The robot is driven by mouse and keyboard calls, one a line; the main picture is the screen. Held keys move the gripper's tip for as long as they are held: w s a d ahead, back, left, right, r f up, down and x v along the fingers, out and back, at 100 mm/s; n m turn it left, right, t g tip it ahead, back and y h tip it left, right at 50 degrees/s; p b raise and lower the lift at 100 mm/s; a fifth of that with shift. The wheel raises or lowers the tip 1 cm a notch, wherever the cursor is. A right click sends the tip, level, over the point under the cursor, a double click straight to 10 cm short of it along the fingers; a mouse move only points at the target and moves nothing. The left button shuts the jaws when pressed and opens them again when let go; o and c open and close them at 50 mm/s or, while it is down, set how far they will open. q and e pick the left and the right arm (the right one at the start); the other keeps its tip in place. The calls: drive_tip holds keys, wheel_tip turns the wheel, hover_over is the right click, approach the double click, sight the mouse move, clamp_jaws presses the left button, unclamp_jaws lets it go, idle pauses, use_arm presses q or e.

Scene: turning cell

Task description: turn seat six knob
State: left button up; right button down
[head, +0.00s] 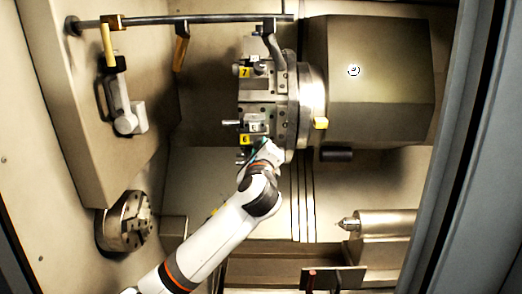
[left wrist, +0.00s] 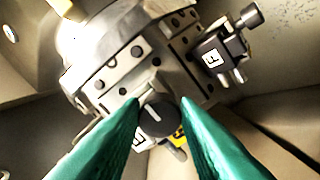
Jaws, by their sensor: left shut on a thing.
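The tool turret (head: 278,112) faces left in the head view, with a yellow tag 7 (head: 245,72) on its upper seat and a yellow tag 6 (head: 244,139) on its lower one. My left gripper (head: 262,148) reaches up to the turret just below and right of tag 6. In the left wrist view its green fingers (left wrist: 158,120) are shut on a round black knob (left wrist: 155,117) with a white pointer line. Part of a yellow tag (left wrist: 180,137) shows behind the right finger. The head view hides the knob behind my gripper. My right gripper is not in view.
Another tool block (left wrist: 215,57) sticks out to the right of the knob in the left wrist view. In the head view a chuck (head: 127,222) is at lower left and a pointed tailstock (head: 378,226) at lower right. A rod (head: 190,19) crosses the top.

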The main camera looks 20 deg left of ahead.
use_arm(q)
drive_tip(key=o, duration=0.9)
drive_tip(key=shift+a+r, duration=0.2)
drive_tip(key=shift+r, duration=0.2)
drive_tip(key=shift+c, duration=0.2)
drive_tip(key=shift+o, duration=0.5)
drive_tip(key=shift+w+f, duration=0.2)
drive_tip(key=shift+f, duration=0.1)
drive_tip(key=b+v, duration=0.4)
drive_tip(key=v, duration=0.8)
drive_tip(key=shift+f, duration=0.1)
